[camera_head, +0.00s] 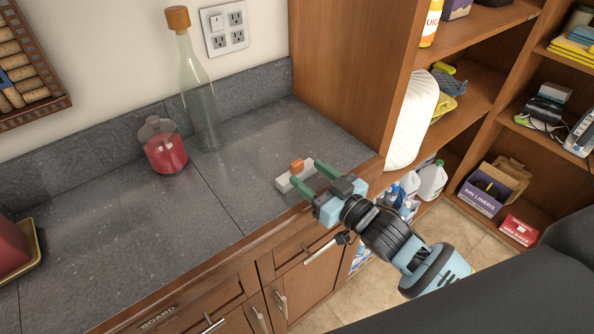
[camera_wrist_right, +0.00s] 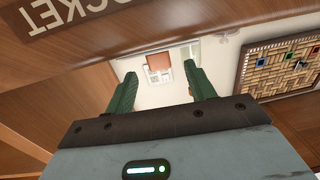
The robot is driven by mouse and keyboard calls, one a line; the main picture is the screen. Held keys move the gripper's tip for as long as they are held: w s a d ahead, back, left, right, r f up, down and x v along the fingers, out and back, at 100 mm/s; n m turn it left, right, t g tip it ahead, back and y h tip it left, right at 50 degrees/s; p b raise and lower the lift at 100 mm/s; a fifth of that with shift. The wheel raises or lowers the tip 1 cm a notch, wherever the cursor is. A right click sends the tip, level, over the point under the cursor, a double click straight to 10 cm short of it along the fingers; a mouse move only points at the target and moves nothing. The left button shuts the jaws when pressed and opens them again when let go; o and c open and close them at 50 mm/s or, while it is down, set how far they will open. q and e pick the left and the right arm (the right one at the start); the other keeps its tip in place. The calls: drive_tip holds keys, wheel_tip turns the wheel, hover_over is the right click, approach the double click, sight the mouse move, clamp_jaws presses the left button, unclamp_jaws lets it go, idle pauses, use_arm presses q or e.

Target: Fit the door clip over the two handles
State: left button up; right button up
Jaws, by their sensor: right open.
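The clip, a pale grey-white piece (camera_head: 283,183) with an orange block (camera_head: 297,165) on it, shows over the counter near its front edge. My right gripper (camera_head: 309,176) is open, its two green fingers reaching to the clip, which shows between and beyond the fingertips. I cannot tell whether they touch it. In the right wrist view the orange block (camera_wrist_right: 158,61) shows between the green fingers (camera_wrist_right: 160,92). Two upright handles, a left one (camera_head: 260,320) and a right one (camera_head: 281,303), sit close together on neighbouring cabinet doors below the counter. My left gripper is not in view.
A tall corked glass bottle (camera_head: 199,100) and a jar of red liquid (camera_head: 164,148) stand at the back of the dark counter (camera_head: 110,235). A wooden side panel (camera_head: 345,70) bounds it on the right, with stocked shelves beyond. The counter's middle is clear.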

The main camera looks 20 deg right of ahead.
sight(299, 165)
drive_tip(key=shift+w+a+r, duration=0.15)
drive_tip(key=shift+w+r, duration=0.1)
drive_tip(key=shift+w, duration=0.1)
drive_tip(key=x, duration=0.3)
drive_tip(key=shift+w+a+r+p, duration=0.1)
drive_tip(key=shift+w+r+p, duration=0.05)
drive_tip(key=shift+w+p, duration=0.15)
drive_tip(key=shift+w+a, duration=0.15)
drive_tip(key=shift+w, duration=0.2)
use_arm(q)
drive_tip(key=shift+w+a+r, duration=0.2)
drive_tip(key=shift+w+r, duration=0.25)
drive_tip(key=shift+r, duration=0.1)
use_arm(e)
drive_tip(key=c, duration=1)
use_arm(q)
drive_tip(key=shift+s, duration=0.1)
use_arm(e)
drive_tip(key=shift+c, duration=0.2)
